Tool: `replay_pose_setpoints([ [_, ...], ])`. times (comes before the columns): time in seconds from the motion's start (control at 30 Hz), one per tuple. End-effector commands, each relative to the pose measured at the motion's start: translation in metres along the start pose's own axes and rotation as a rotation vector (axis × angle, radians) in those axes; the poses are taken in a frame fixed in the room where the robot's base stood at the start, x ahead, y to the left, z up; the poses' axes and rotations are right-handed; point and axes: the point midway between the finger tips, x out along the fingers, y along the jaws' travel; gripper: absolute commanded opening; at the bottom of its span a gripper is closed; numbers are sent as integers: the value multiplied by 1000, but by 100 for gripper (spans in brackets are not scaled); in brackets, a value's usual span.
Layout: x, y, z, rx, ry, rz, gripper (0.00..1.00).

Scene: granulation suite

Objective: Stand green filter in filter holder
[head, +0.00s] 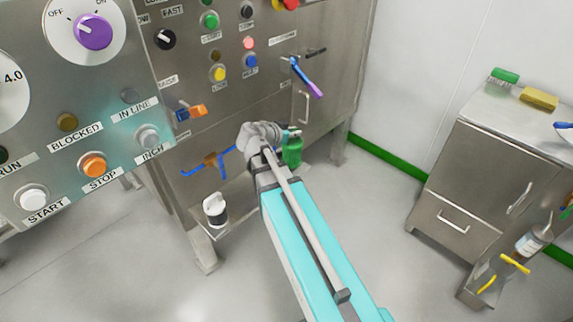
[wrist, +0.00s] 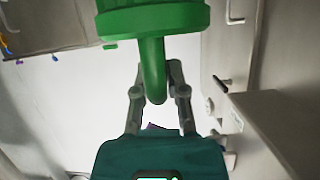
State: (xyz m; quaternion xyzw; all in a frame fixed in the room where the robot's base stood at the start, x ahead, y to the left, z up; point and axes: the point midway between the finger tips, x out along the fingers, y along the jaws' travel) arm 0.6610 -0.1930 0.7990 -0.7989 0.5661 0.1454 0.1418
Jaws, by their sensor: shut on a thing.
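The green filter (wrist: 152,20) fills the top of the wrist view, with a wide ribbed rim and a narrow stem or handle pointing towards me. My gripper (wrist: 157,82) is shut on that stem, a finger on each side. In the head view the green filter (head: 292,150) shows just beyond the end of my arm, in front of the steel machine and partly hidden by my arm. I cannot make out for certain which thing is the filter holder.
The steel control panel (head: 95,165) fills the left. A white-topped container (head: 214,209) stands on a low ledge below the machine. A steel cabinet (head: 480,165) stands right. Open floor lies between.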

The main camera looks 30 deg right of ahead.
Motion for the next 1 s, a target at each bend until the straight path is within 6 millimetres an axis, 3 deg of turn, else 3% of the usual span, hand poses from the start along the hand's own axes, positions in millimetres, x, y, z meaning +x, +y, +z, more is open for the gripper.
replay_pose_setpoints([
  [0.43, 9, -8, 3, 1, 1, 1, 0],
  [1.0, 74, -76, 29, 2, 1, 3, 0],
])
